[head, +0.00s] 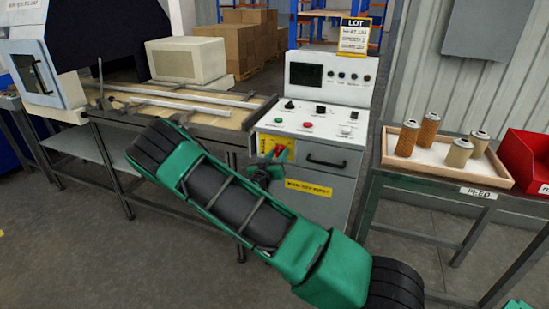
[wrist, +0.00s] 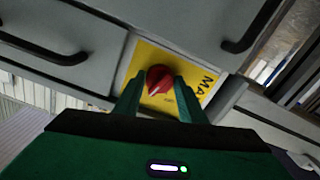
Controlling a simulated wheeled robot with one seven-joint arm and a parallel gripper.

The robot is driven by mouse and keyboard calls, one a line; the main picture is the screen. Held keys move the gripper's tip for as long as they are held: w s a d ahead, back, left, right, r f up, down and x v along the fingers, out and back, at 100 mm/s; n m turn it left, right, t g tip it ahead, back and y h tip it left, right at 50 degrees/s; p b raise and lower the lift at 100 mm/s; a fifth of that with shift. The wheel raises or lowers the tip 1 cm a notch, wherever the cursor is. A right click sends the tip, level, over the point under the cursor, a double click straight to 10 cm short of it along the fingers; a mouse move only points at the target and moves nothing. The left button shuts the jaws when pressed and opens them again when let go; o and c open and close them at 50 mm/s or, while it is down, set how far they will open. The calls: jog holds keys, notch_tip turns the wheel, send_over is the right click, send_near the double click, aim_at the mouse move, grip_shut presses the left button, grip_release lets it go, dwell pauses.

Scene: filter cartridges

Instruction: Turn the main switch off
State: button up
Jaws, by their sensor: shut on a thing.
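The main switch is a red rotary knob (wrist: 158,78) on a yellow plate (wrist: 192,82) with partly visible lettering, on the front of a grey cabinet. In the head view the red knob (head: 281,155) sits at the cabinet's upper left. My gripper (wrist: 160,97) is at the knob in the wrist view, its two green fingers on either side of it and shut on it. In the head view my gripper (head: 268,171) is right at the switch plate, partly behind my green arm. The knob's lower part is hidden between the fingers.
The grey control cabinet (head: 336,205) has a black drawer handle (head: 327,162) right of the switch and buttons on top. A feed table with a tray (head: 500,180) of several cartridges stands right. A red bin (head: 528,155) is beside it. A workbench (head: 110,135) stands left.

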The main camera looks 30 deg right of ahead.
jog(key=n, duration=0.6)
jog(key=shift+r, duration=0.1)
jog(key=n, duration=0.6)
jog(key=shift+w+n, duration=0.1)
jog(key=shift+n, duration=0.2)
dwell(0.3)
jog(key=o, duration=1)
jog(key=shift+o, duration=0.2)
jog(key=v, duration=1.1)
jog(key=shift+d, duration=0.1)
